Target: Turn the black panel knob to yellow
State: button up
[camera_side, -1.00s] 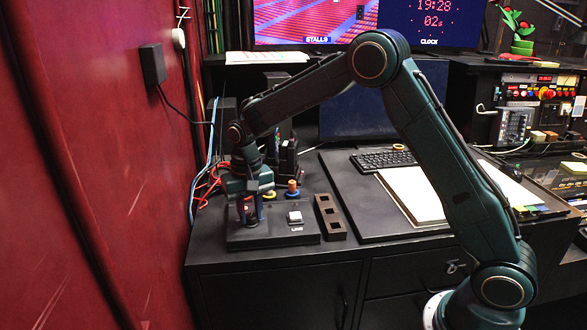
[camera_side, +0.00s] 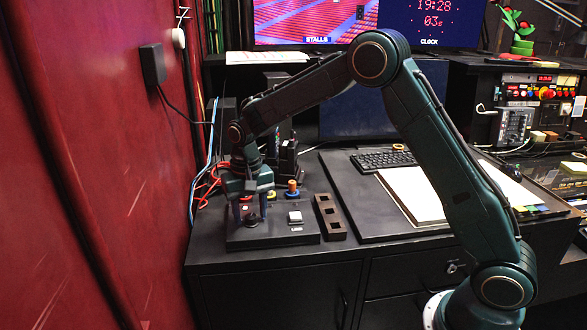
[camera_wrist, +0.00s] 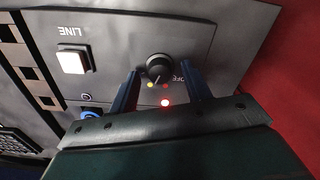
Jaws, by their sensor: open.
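The black knob (camera_wrist: 158,66) stands on the grey panel (camera_wrist: 190,35) in the wrist view. A yellow dot (camera_wrist: 150,85) and a red dot (camera_wrist: 165,85) lie beside its near edge, with partly hidden lettering at its right. I cannot tell clearly where its pointer faces. My gripper (camera_wrist: 160,70) is open, with one blue finger on each side of the knob and visible gaps between. In the side view, the knob (camera_side: 251,220) shows low on the panel, below and between the fingers of my gripper (camera_side: 250,212).
A lit red lamp (camera_wrist: 165,103) shows near my gripper body. A white square button (camera_side: 295,217) marked LINE sits on the panel. A dark block with square holes (camera_side: 329,217) stands right of it. An orange ringed peg (camera_side: 292,188) is behind. The red wall (camera_side: 110,180) is close at left.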

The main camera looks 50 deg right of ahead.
aim_at(250, 216)
jog(key=shift+r, duration=0.15)
notch_tip(250, 216, up, 14)
jog(key=shift+f, duration=0.2)
dwell(0.4)
dwell(0.3)
jog(key=s+d+r+n+t, duration=0.15)
jog(key=s+r, duration=0.25)
jog(key=s, duration=0.4)
jog(key=s+r+n+t, duration=0.15)
jog(key=s+r, duration=0.25)
jog(key=s, duration=0.5)
jog(key=s+d+f+n+t, duration=0.1)
jog(key=s+f, duration=0.3)
jog(key=s, duration=1.1)
jog(key=shift+s+f+n+t, duration=0.35)
jog(key=shift+n+t, duration=0.25)
jog(key=shift+t, duration=0.2)
